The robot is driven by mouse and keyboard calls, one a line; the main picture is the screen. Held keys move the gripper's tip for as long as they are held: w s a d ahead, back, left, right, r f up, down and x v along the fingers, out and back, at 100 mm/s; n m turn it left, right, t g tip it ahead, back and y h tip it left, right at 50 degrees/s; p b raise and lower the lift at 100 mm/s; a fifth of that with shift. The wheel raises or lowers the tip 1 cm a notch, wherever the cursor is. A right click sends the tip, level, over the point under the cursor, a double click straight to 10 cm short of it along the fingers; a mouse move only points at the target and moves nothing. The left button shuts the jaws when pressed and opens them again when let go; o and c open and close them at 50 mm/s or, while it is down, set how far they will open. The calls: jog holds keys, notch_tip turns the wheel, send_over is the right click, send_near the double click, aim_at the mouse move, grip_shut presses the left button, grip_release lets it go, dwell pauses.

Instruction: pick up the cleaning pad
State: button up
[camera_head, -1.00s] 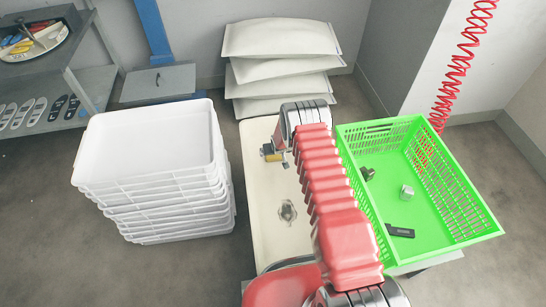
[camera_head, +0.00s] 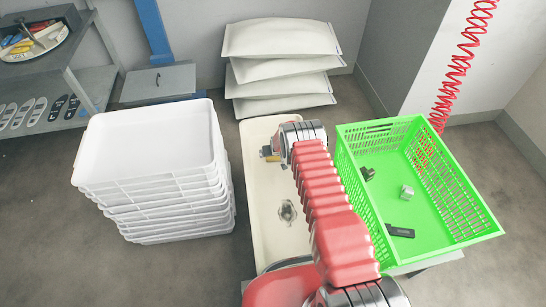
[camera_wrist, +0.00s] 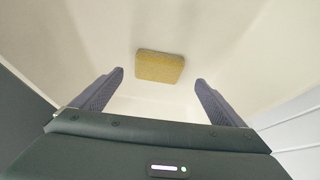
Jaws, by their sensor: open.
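The cleaning pad (camera_wrist: 160,66) is a yellow, roughly rectangular block in the wrist view, lying on a pale surface. A small yellowish patch that looks like it (camera_head: 266,151) shows at the left of my wrist in the head view. It lies in the far part of a long cream basin (camera_head: 262,205) with a metal drain (camera_head: 287,211). My gripper (camera_wrist: 159,78) is open, its two dark fingers spread with nothing between them. The pad shows beyond the fingertips, centred between them in the picture, with no visible contact. In the head view my arm hides most of the gripper.
A stack of white trays (camera_head: 150,140) stands left of the basin. A green crate (camera_head: 440,235) with a few small items is on the right. Pale sacks (camera_head: 283,38) are piled behind. A grey shelf (camera_head: 85,85) stands at far left. The basin's walls surround the pad.

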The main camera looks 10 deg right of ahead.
jog(key=shift+f, duration=0.1)
jog(key=shift+d+x, duration=0.2)
jog(key=shift+x, duration=2.3)
jog(key=shift+c, duration=0.3)
jog(key=c, duration=1.1)
